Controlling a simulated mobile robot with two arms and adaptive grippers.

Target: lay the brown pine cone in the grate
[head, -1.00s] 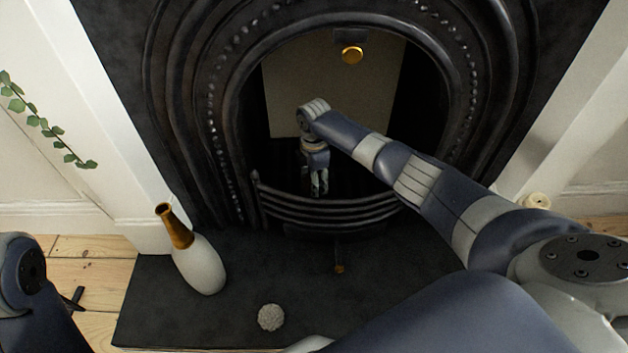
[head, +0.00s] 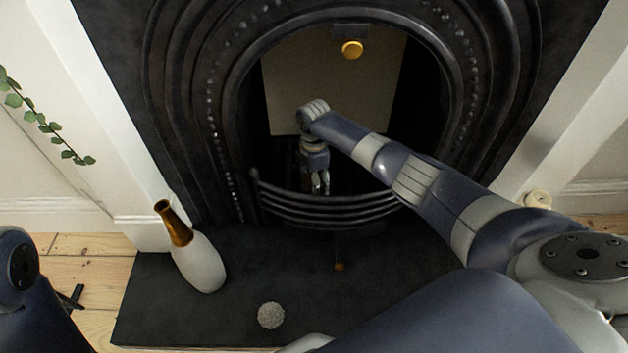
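My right gripper (head: 320,186) hangs pointing down inside the fireplace opening, just behind the curved black bars of the grate (head: 330,212). Its two pale fingers show with a small dark gap between them, and I see nothing held there. I cannot make out the brown pine cone anywhere; the inside of the grate is dark and partly hidden by the bars and my gripper.
A white vase with a brown-gold neck (head: 198,262) stands on the dark hearth (head: 235,290) at left. A pale, rough ball (head: 271,315) lies near the hearth's front edge. A brass knob (head: 352,49) sits high in the opening. A trailing plant (head: 45,124) hangs at far left.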

